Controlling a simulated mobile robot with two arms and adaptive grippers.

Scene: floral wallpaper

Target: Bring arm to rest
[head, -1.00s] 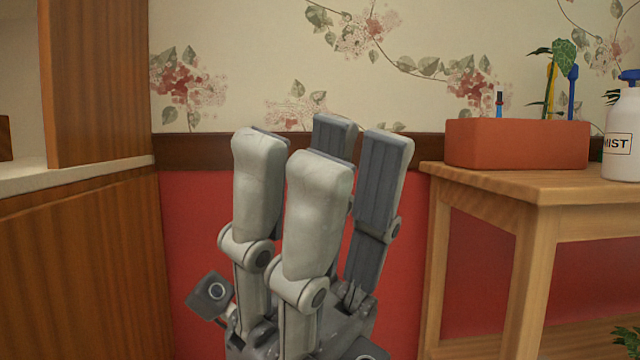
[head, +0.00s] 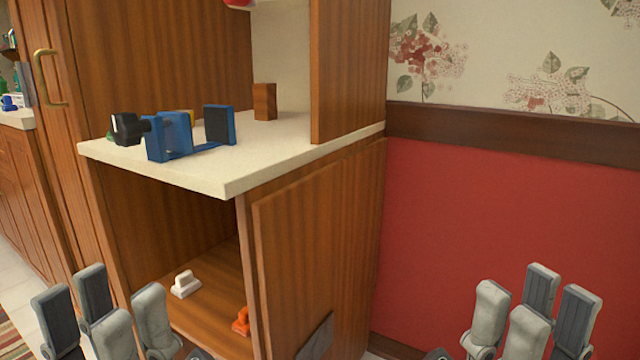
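My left gripper (head: 100,295) stands at the bottom left of the head view, fingers pointing up. Its fingers are apart with nothing between them. My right gripper (head: 536,290) stands at the bottom right in front of the red wall, fingers also up, apart and empty. The wrists and most of both arms are below the picture edge or hidden.
A wooden cabinet (head: 318,240) with a pale countertop (head: 270,158) fills the left and middle. A blue clamp-like tool (head: 168,137) and a brown block (head: 265,101) are on top. White (head: 185,284) and orange (head: 241,321) items lie inside. Red wall (head: 500,210) at right.

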